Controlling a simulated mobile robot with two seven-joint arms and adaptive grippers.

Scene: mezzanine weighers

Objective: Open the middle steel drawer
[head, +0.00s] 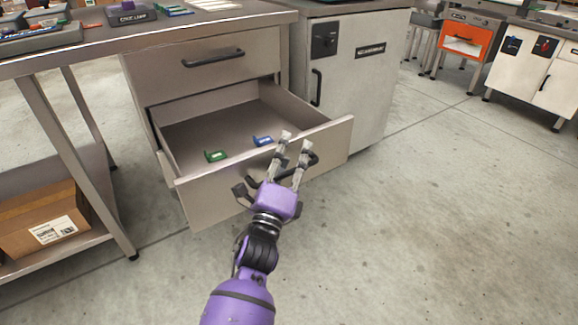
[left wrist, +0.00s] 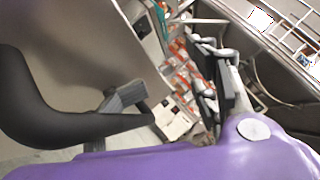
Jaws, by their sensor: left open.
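The drawer below the closed top drawer stands pulled well out; its beige steel front (head: 205,195) faces me. Its black bar handle (head: 312,158) is partly hidden behind my left gripper (head: 296,141). My left gripper is open, with its fingers spread at the handle and their tips reaching up to the drawer front's top edge. In the left wrist view a dark curved bar, seemingly the handle (left wrist: 45,120), lies close by the left finger; I cannot tell if they touch. My right gripper is not in view.
The closed top drawer (head: 170,75) is above. A small green item (head: 215,156) and a blue one (head: 262,141) lie in the open drawer. A cabinet (head: 355,85) stands at right, and a cardboard box (head: 45,220) on the shelf at left. The floor at right is clear.

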